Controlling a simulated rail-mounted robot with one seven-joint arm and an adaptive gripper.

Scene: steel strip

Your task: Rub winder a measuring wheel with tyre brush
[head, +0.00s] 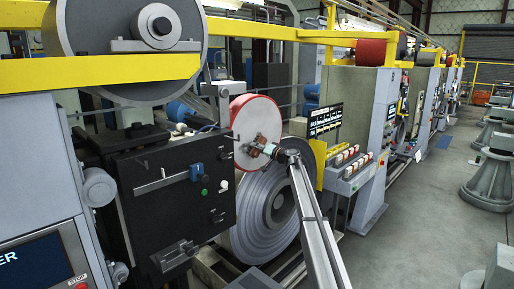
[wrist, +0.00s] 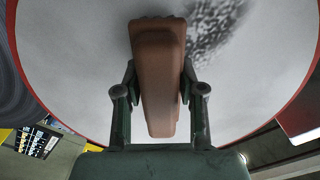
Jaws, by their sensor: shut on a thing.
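The measuring wheel (head: 245,118) has a red rim and a pale grey face and stands on the winder behind the dark panel box. Its face (wrist: 75,50) fills most of the wrist view, with a dark speckled smudge (wrist: 215,28) to the upper right of the brush. My gripper (head: 262,147) is in front of the face, shut on the brown tyre brush (wrist: 158,75). The wrist view shows one finger on each side of the brush block (wrist: 158,82). The brush's far end is at the wheel face; I cannot tell whether it touches. Its bristles are mostly hidden.
A large steel strip coil (head: 262,215) stands below and behind my arm. A dark panel box (head: 165,195) with knobs and buttons is left of the wheel. A rack with small red-and-white blocks (head: 350,165) is to the right.

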